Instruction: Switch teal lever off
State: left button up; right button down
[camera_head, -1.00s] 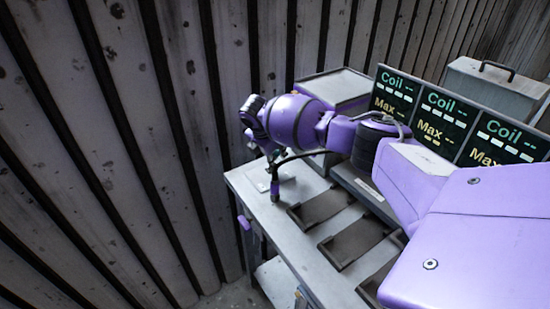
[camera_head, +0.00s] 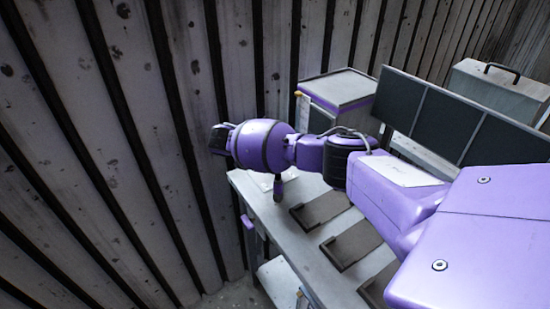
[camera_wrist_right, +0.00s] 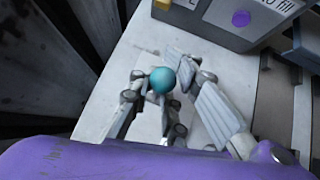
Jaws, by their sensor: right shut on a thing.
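The teal lever shows as a round teal knob (camera_wrist_right: 163,80) in the right wrist view, over the pale bench top. My right gripper (camera_wrist_right: 155,73) has its fingers on both sides of the knob and is shut on it. The lever's shaft and base are mostly hidden below the knob and fingers. In the head view my purple right arm reaches across from the right above the bench's far left end. The teal knob cannot be made out there, and the fingers are not clear. My left gripper is not in view.
The grey bench (camera_head: 310,245) carries several dark shallow trays (camera_head: 350,243). A row of dark, blank screens (camera_head: 435,115) stands behind my arm. A grey box (camera_head: 340,88) and a handled case (camera_head: 497,88) stand at the back. A ribbed wall (camera_head: 100,150) is close on the left.

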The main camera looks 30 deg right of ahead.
jog(key=shift+s+a+f+h, duration=0.15)
jog(key=shift+a+h, duration=0.3)
jog(key=shift+h, duration=0.45)
jog(key=c, duration=1.8)
grip_release()
jog(key=shift+s, duration=0.1)
jog(key=shift+c, duration=0.2)
jog(key=shift+a, duration=0.15)
jog(key=shift+a+r, duration=0.25)
jog(key=shift+r, duration=0.05)
jog(key=v, duration=1.1)
jog(key=shift+s, duration=0.15)
jog(key=shift+a, duration=0.1)
jog(key=shift+c, duration=0.5)
